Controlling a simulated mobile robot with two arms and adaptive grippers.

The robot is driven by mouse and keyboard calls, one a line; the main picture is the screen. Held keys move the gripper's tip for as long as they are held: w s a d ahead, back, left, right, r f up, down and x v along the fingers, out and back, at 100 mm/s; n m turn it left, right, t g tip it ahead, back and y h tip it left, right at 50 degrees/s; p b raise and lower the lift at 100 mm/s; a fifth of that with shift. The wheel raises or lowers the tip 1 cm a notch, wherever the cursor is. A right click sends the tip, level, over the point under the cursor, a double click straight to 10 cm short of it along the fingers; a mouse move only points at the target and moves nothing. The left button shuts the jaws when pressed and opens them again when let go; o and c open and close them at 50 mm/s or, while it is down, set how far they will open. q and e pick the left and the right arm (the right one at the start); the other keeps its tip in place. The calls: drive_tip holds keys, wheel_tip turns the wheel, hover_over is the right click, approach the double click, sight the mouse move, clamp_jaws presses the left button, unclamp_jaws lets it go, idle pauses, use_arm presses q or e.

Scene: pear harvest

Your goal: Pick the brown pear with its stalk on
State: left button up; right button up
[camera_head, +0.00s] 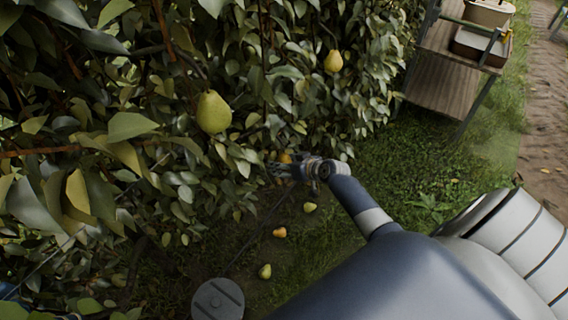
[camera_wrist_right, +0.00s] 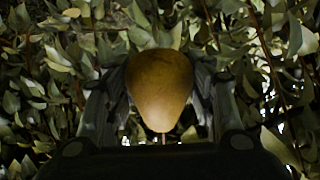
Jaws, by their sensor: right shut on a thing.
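The brown pear (camera_wrist_right: 160,85) fills the middle of the right wrist view, its wide end up in the picture. Its thin stalk (camera_wrist_right: 163,138) shows at the narrow lower end. My right gripper (camera_head: 278,169) is shut on this pear, a finger on each side of it. In the head view the gripper is at the hedge's lower edge, and only a small orange-brown patch of the pear (camera_head: 286,157) shows. I cannot tell whether the stalk still joins a branch. My left gripper is not in view.
A green-yellow pear (camera_head: 213,112) and a yellow pear (camera_head: 333,61) hang in the leaves. Several fallen pears, one orange (camera_head: 279,232), lie on the grass below. A wooden stand (camera_head: 440,72) with a crate (camera_head: 479,48) is at upper right. Grass between it and the hedge is clear.

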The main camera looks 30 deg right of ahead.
drive_tip(key=shift+s+r+p, duration=0.1)
drive_tip(key=shift+r+p, duration=0.15)
drive_tip(key=shift+p, duration=0.4)
drive_tip(key=shift+s+a+m+g+p, duration=0.2)
drive_tip(key=shift+s+m+g+p, duration=0.1)
drive_tip(key=shift+g+p, duration=0.3)
drive_tip(key=shift+s+a+r+g+y+p, duration=0.1)
drive_tip(key=shift+r+g+y+p, duration=0.15)
drive_tip(key=shift+p, duration=0.35)
drive_tip(key=shift+s+a+g+p, duration=0.15)
drive_tip(key=shift+g+p, duration=0.1)
drive_tip(key=shift+p, duration=0.15)
drive_tip(key=shift+s+m+y, duration=0.1)
drive_tip(key=shift+m+y, duration=0.15)
drive_tip(key=shift+m, duration=0.05)
